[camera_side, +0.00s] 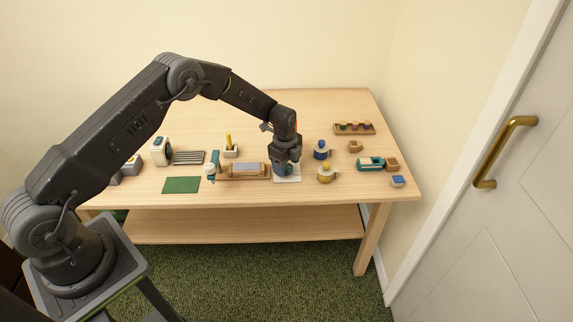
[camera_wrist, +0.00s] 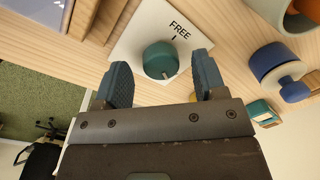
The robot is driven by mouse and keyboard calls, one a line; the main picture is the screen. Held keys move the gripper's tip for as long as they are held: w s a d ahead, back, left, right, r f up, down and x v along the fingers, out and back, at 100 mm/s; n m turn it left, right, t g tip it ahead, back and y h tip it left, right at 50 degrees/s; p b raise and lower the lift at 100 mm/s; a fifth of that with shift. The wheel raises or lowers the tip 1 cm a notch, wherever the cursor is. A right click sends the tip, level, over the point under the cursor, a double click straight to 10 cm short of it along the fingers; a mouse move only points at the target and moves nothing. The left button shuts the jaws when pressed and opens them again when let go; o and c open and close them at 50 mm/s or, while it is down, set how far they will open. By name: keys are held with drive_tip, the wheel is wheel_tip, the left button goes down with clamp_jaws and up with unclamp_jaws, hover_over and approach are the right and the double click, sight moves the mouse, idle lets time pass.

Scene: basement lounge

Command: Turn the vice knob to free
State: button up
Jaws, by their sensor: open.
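The teal round knob (camera_wrist: 160,58) sits on a white plate (camera_wrist: 138,38) printed with FREE and a short tick. A small pale mark shows on the knob's lower side in the wrist view, away from the FREE tick. My gripper (camera_wrist: 162,70) is open, with one blue finger on each side of the knob. I cannot tell whether the fingers touch it. In the side view my gripper (camera_side: 286,164) is low over the white plate (camera_side: 288,179), largely hiding the knob. A wooden fixture with a grey block (camera_side: 245,168), perhaps the vice, lies just left of the plate.
A cup with a yellow item (camera_side: 230,149) stands behind left. A green mat (camera_side: 181,185) lies at front left. The table's back middle is clear.

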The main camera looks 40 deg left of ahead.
drive_tip(key=shift+f, duration=0.35)
drive_tip(key=shift+c, duration=0.3)
drive_tip(key=c, duration=0.9)
drive_tip(key=shift+o, duration=0.2)
